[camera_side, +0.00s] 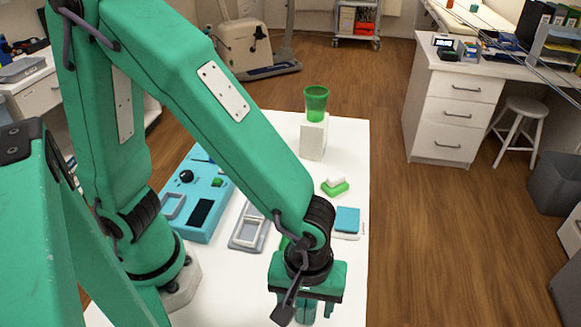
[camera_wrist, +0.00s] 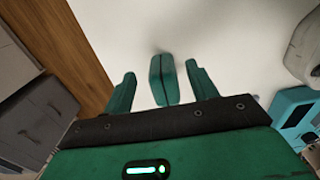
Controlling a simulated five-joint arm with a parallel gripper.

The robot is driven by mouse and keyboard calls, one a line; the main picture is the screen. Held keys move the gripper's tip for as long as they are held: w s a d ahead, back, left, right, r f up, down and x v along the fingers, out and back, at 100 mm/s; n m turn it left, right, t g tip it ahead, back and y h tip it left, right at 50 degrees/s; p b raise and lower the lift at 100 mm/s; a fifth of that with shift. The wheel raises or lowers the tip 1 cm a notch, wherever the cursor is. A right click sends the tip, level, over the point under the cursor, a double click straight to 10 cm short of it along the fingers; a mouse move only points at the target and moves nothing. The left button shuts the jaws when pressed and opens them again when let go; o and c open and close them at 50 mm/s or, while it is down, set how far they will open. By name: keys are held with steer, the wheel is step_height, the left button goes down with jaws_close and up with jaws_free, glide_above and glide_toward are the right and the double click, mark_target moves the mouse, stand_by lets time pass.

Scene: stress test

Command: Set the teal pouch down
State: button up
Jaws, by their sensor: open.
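The teal pouch (camera_wrist: 163,82) shows in the wrist view over the white table, between the two fingers of my gripper (camera_wrist: 160,70). A gap shows on each side of it, so the fingers are open and not closed on it. A soft shadow lies on the table just beyond it. In the side view my gripper (camera_side: 305,308) points down at the near end of the table. The pouch is mostly hidden there, and I cannot tell its exact contact with the table.
On the white table (camera_side: 345,140) are a blue panel (camera_side: 205,228), a grey framed tray (camera_side: 247,232), a green-and-white sponge-like block (camera_side: 335,187), a blue square item (camera_side: 347,219) and a green cup (camera_side: 316,98) on a white block (camera_side: 313,138). The table's right edge is close to my gripper.

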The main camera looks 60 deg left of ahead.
step_height(320, 180, up, 7)
stand_by(0.4)
steer(key=shift+r, duration=0.1)
stand_by(0.4)
steer(key=shift+w+a+r, duration=0.25)
steer(key=shift+a, duration=0.15)
steer(key=w+a+r+m+t, duration=0.1)
steer(key=a+r+m, duration=0.3)
steer(key=a, duration=0.8)
steer(key=w+a+r+m+t, duration=0.1)
steer(key=a+r+m+t, duration=0.3)
steer(key=a, duration=0.7)
step_height(320, 180, up, 2)
steer(key=shift+w+a+r+m+t, duration=0.2)
steer(key=shift+a+m+t, duration=0.15)
steer(key=shift+m, duration=0.15)
